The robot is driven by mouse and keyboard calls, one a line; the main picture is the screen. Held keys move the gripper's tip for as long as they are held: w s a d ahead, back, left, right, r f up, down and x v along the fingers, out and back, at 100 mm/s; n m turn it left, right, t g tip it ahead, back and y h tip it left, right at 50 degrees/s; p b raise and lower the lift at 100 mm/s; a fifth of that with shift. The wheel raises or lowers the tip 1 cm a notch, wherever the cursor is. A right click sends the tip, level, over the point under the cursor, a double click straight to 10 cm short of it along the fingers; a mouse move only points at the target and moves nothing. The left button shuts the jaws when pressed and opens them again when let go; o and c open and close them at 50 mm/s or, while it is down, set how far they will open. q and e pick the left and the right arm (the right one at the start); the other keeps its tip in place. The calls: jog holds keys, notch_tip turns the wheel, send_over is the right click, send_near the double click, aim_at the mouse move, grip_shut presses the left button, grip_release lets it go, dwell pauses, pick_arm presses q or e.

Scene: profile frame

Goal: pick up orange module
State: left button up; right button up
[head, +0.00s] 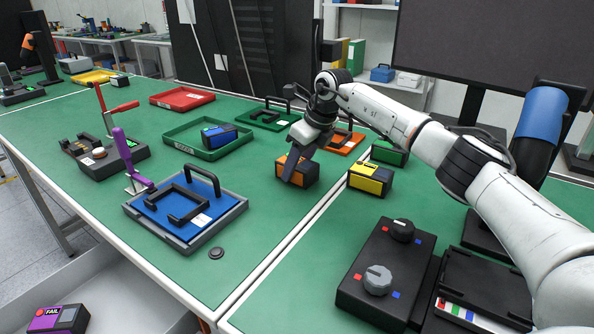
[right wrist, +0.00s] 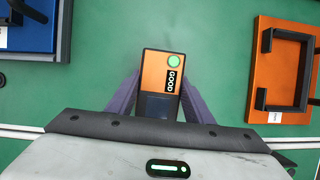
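The orange module (right wrist: 156,68) is a small box with an orange top, dark sides, a green dot and a "GOOD" label. In the head view the orange module (head: 309,171) stands on the green bench near its front seam. My right gripper (right wrist: 161,75) is lowered over it, with one finger along each side. In the head view my right gripper (head: 291,170) covers part of the module's front. The fingers look close to its sides; whether they press on it cannot be told. My left gripper is not in view.
A yellow module (head: 371,178) stands close to the right. An orange tray (head: 352,146) and green trays lie behind. A blue fixture (head: 170,220) with a handle is at left. A black knob box (head: 388,270) stands at front right. Bare bench lies left of the module.

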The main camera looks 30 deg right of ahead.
jog(key=shift+r+b, duration=0.2)
jog(key=shift+b, duration=0.1)
jog(key=shift+c, duration=0.8)
notch_tip(320, 180, up, 10)
jog(key=shift+r, duration=0.1)
jog(key=shift+a, duration=0.1)
